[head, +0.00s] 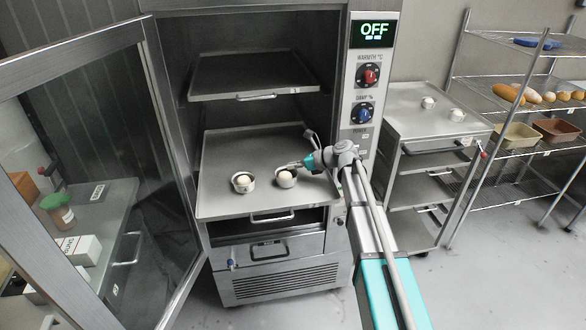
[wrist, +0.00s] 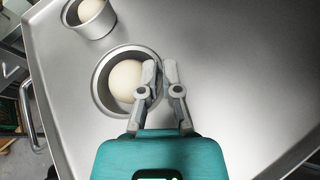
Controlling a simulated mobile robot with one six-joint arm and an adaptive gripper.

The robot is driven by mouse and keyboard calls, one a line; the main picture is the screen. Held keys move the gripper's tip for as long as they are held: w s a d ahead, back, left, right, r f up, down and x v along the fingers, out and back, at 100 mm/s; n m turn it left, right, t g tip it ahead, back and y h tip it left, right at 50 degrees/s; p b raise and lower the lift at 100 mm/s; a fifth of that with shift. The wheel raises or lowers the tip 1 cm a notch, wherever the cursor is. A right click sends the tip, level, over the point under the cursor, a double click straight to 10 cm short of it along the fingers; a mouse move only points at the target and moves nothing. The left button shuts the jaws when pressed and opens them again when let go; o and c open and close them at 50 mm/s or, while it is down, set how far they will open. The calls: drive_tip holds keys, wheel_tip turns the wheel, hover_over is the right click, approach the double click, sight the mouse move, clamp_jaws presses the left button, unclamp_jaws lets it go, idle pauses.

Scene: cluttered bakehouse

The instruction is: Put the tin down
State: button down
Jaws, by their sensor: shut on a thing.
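My gripper (head: 300,164) is shut on the right wall of a small round metal tin (head: 286,183), which holds a pale ball of dough. In the wrist view the fingers (wrist: 160,75) pinch the rim of this tin (wrist: 103,101), one inside it beside the dough (wrist: 125,79) and one outside. The tin is upright at the tray (head: 220,208); I cannot tell whether its base touches. A second tin (head: 243,188) with dough stands to its left, apart, and shows at the upper left of the wrist view (wrist: 94,31).
The tray sticks out of an open cabinet whose display (head: 375,30) reads OFF. Another tray (head: 250,78) sits above. The glass door (head: 85,150) stands open at left. A trolley (head: 430,112) with two pale balls stands right. The tray is clear behind and right of the tins.

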drive_tip(key=shift+f, duration=0.1)
drive_tip(key=c, duration=1.3)
unclamp_jaws()
drive_tip(key=o, duration=0.5)
drive_tip(key=shift+r, duration=0.2)
drive_tip(key=p+v, duration=0.4)
drive_tip(key=v, duration=0.6)
drive_tip(key=shift+s+d+r+p, duration=0.1)
drive_tip(key=shift+d+r+p, duration=0.05)
drive_tip(key=shift+r+p, duration=0.15)
drive_tip(key=shift+s+d+r, duration=0.15)
drive_tip(key=shift+d, duration=0.55)
